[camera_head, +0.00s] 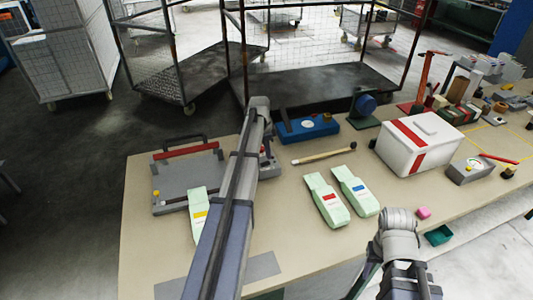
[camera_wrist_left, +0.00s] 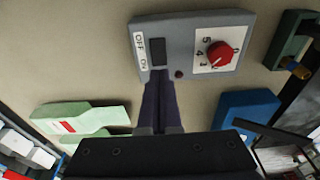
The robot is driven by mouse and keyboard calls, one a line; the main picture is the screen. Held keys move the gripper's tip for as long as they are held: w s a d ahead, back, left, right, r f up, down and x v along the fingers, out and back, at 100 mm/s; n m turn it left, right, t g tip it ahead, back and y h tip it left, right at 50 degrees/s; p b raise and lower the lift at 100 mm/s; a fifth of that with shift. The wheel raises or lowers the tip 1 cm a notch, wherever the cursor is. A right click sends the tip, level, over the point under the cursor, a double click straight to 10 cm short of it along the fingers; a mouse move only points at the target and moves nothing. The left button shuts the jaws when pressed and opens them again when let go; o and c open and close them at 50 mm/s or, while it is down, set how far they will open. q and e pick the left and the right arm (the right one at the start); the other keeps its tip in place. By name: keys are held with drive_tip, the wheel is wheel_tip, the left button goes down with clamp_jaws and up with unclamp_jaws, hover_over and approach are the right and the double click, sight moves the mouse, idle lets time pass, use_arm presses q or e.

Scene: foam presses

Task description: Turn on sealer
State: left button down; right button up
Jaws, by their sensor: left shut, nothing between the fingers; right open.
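The sealer (camera_head: 187,178) is a grey plate with a red bar and a dark handle, at the table's left in the head view. A grey control box (camera_wrist_left: 190,25) fills the top of the left wrist view, with a black rocker switch (camera_wrist_left: 159,51) marked OFF and ON and a red dial knob (camera_wrist_left: 219,53). My left gripper (camera_wrist_left: 160,84) is shut and empty, its tips at the ON end of the switch; I cannot tell whether they touch. In the head view my left arm hides most of the box (camera_head: 267,166). Only links of my right arm show, not its fingers.
Pale green bags (camera_head: 328,201) lie mid-table. A blue device (camera_head: 307,129) and a wooden-handled stick (camera_head: 325,156) lie behind them. A white box with red stripes (camera_head: 418,145) stands at the right. Wire cages (camera_head: 310,85) stand behind the table.

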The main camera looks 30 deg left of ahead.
sight(265, 164)
use_arm(q)
wheel_tip(265, 164, down, 2)
drive_tip(key=shift+w+d+f+b, duration=0.1)
drive_tip(key=shift+f+b, duration=0.1)
drive_tip(key=shift+b, duration=0.5)
use_arm(e)
wheel_tip(265, 164, down, 2)
drive_tip(key=shift+f, duration=0.2)
use_arm(q)
drive_tip(key=shift+w+d+f, duration=0.1)
drive_tip(key=shift+w+f, duration=0.05)
drive_tip(key=shift+f, duration=0.1)
use_arm(e)
drive_tip(key=shift+f, duration=0.15)
use_arm(q)
drive_tip(key=shift+s+r, duration=0.1)
drive_tip(key=shift+s, duration=0.1)
drive_tip(key=shift+s+a+r, duration=0.2)
drive_tip(key=shift+s+a, duration=0.25)
drive_tip(key=shift+a, duration=0.05)
use_arm(e)
drive_tip(key=shift+r, duration=0.3)
use_arm(q)
drive_tip(key=shift+r, duration=0.15)
use_arm(e)
drive_tip(key=shift+r, duration=0.15)
